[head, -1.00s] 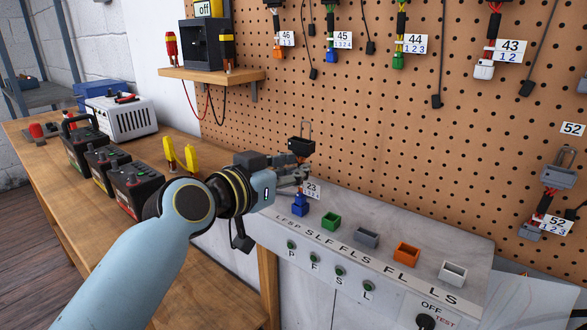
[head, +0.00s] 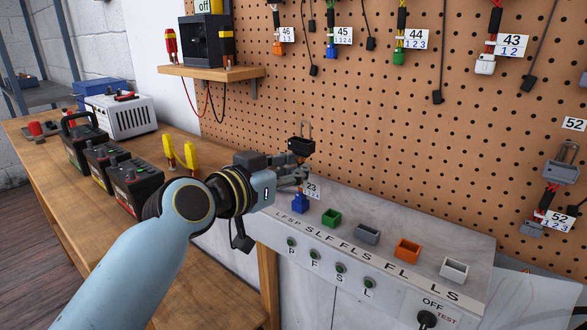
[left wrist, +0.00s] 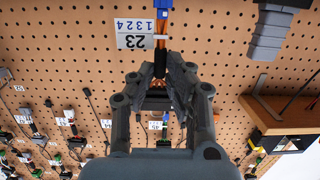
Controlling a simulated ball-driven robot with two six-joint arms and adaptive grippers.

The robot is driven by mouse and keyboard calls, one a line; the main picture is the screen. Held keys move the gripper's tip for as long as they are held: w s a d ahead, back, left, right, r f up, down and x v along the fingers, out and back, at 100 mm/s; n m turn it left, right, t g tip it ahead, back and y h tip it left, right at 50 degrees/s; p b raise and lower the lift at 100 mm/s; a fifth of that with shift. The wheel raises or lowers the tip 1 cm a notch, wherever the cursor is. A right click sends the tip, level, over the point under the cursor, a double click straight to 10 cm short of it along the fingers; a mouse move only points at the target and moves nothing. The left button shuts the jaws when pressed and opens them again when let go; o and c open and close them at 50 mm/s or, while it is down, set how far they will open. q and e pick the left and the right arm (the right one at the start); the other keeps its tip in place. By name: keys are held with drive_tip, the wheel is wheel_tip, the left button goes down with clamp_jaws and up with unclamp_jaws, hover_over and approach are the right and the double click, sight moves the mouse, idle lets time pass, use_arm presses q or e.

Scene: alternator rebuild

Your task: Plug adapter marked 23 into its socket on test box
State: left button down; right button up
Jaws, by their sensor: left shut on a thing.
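The adapter with the white tag 23 (head: 313,189) hangs from my left gripper (head: 298,176), its black top end above the jaws and its blue plug (head: 299,203) pointing down. The left wrist view shows the tag 23 (left wrist: 134,34) and my left gripper (left wrist: 163,62) shut on the adapter's dark middle, with orange wires beside it. The blue plug is at the left end of the row of sockets on the test box (head: 345,203). I cannot tell whether it is in a socket or just above one. My right gripper is not in view.
Green (head: 331,217), grey (head: 367,234), orange (head: 407,250) and white (head: 454,269) sockets line the box, right of the plug. A pegboard (head: 400,130) with hanging adapters stands behind. Batteries (head: 135,182) and yellow-handled clips (head: 181,153) sit on the bench at left.

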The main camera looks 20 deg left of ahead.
use_arm(q)
drive_tip(key=c, duration=1.2)
unclamp_jaws()
drive_tip(key=shift+c, duration=0.2)
drive_tip(key=v, duration=1.2)
